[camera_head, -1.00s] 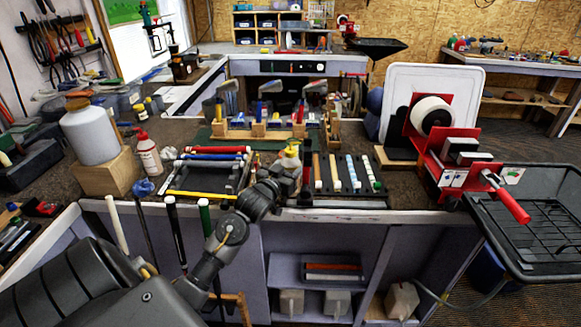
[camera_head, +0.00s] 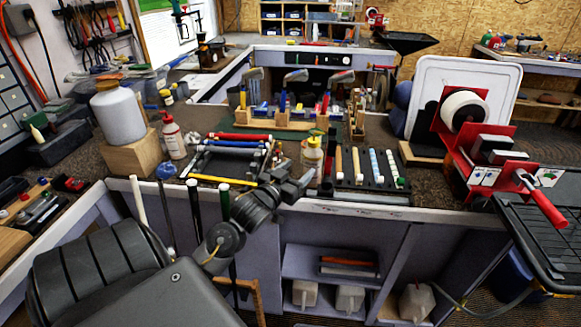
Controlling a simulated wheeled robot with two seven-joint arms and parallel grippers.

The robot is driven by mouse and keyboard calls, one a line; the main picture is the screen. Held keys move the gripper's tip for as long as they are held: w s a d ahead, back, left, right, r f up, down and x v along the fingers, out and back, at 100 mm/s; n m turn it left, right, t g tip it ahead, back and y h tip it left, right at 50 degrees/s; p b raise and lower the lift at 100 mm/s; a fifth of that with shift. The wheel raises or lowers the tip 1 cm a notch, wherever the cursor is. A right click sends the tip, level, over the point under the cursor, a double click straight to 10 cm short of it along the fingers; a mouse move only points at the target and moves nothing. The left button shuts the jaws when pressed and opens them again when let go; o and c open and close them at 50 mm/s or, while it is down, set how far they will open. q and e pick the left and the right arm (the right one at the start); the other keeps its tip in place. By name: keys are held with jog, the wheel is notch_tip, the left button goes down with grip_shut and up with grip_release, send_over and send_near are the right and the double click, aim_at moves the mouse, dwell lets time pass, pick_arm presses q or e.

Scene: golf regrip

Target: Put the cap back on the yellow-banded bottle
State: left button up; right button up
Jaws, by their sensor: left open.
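The yellow-banded bottle (camera_head: 313,157) stands upright on the bench, between the dark rack of rods and the tray of grips. Its top looks pale yellow; I cannot tell whether a cap is on it. I cannot make out a loose cap. My left gripper (camera_head: 303,180) is at the bench's front edge, just in front of and slightly left of the bottle, apart from it as far as I can see. Its jaws are open, and its fingers are small and dark here. My right gripper is not in view.
A white bottle with a red top (camera_head: 173,137) stands left, beside a large white jug (camera_head: 118,117) on a wooden block. The rod rack (camera_head: 232,158) is left of my gripper; the grip tray (camera_head: 365,180) is right. A red vise (camera_head: 490,155) stands farther right.

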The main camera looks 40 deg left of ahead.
pick_arm(q)
jog(key=s, duration=0.3)
jog(key=shift+s+d, duration=0.15)
jog(key=shift+d, duration=0.2)
jog(key=shift+f, duration=0.1)
